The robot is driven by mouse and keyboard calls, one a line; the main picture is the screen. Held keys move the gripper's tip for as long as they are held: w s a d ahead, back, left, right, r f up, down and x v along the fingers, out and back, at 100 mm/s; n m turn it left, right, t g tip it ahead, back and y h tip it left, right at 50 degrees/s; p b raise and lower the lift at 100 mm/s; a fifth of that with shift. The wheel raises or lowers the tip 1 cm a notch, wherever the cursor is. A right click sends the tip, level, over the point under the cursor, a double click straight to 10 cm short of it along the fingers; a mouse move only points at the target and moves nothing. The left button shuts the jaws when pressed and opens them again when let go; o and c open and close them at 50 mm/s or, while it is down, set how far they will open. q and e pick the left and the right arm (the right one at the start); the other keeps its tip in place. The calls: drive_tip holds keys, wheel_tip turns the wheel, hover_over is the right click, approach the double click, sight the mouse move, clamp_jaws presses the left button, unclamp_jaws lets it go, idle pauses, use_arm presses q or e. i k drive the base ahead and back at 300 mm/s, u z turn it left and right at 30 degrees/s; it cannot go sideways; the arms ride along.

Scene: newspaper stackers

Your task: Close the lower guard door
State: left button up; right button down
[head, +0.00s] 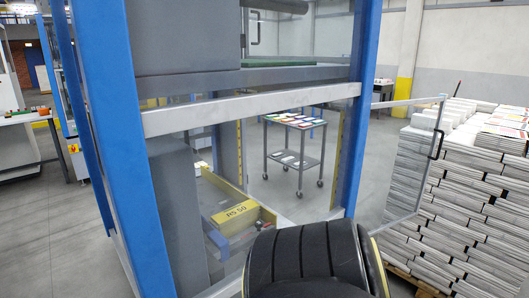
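The lower guard door (408,150) is a clear panel with a thin light metal frame. It stands open, swung out to the right of the machine's right blue post (358,110). Its black handle (438,145) is on the far right edge of the panel. The lower opening of the machine, below the grey crossbar (250,108), is in view to the left of the post. Neither of my grippers shows; only a black ribbed part of my own body is at the bottom centre, hiding the lower part of the opening.
A pallet stack of newspapers (470,190) stands right behind the open door. A yellow part marked RS 50 (236,215) lies inside the machine. A wheeled cart (295,150) stands beyond it. Open floor (65,230) lies at the left.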

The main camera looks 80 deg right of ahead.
sight(442, 100)
drive_tip(key=u, duration=1.9)
drive_tip(key=k, duration=2.85)
drive_tip(key=z, duration=3.1)
drive_tip(key=i, duration=0.25)
drive_tip(key=z, duration=1.45)
